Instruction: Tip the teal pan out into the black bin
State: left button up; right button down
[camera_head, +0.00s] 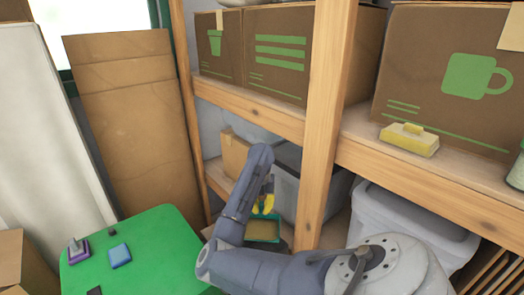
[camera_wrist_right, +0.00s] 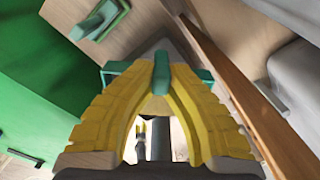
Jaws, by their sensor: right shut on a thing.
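The teal pan (camera_head: 281,245) shows in the head view just below my right gripper (camera_head: 264,204), with a tan surface inside its rim. My right gripper's yellow fingers come together on the pan's upright teal handle (camera_wrist_right: 162,70) in the right wrist view. Parts of the pan's teal rim (camera_wrist_right: 116,70) show on both sides of the fingers; the fingers hide much of the pan. I cannot make out a black bin in either view. My left gripper is out of view.
A green table (camera_head: 150,245) with a blue block (camera_head: 119,255) stands left of my arm. A wooden shelf post (camera_head: 325,120) rises close to the right of the pan. Grey bins (camera_head: 311,190) stand on the lower shelf. Cardboard boxes (camera_head: 275,55) fill the upper shelf.

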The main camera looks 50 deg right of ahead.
aim_at(261, 220)
jog(key=shift+s, duration=0.1)
jog(key=shift+s+a+f+t+h, duration=0.3)
jog(key=shift+f+t+h, duration=0.2)
jog(key=shift+h, duration=0.4)
jog(key=shift+s+a+f+t+h, duration=0.2)
jog(key=shift+a+f+t+h, duration=0.15)
jog(key=shift+f, duration=0.35)
jog(key=shift+a+f+t, duration=0.2)
jog(key=shift+f+t, duration=0.05)
jog(key=shift+s+a+r+t+h, duration=0.2)
jog(key=shift+a+r+t, duration=0.1)
jog(key=shift+t, duration=0.25)
jog(key=shift+s+a+r+t+h, duration=0.1)
jog(key=shift+s+a+r+t, duration=0.15)
jog(key=shift+t, duration=0.3)
jog(key=shift+s+a+r+n+t+h, duration=0.15)
jog(key=shift+s+a+r+t+h, duration=0.25)
jog(key=shift+a+h, duration=0.25)
jog(key=shift+s+a+r+n+t+h, duration=0.15)
jog(key=shift+s+a+r+t+h, duration=0.15)
jog(key=shift+a+r+t+h, duration=0.3)
jog(key=shift+d+f, duration=0.15)
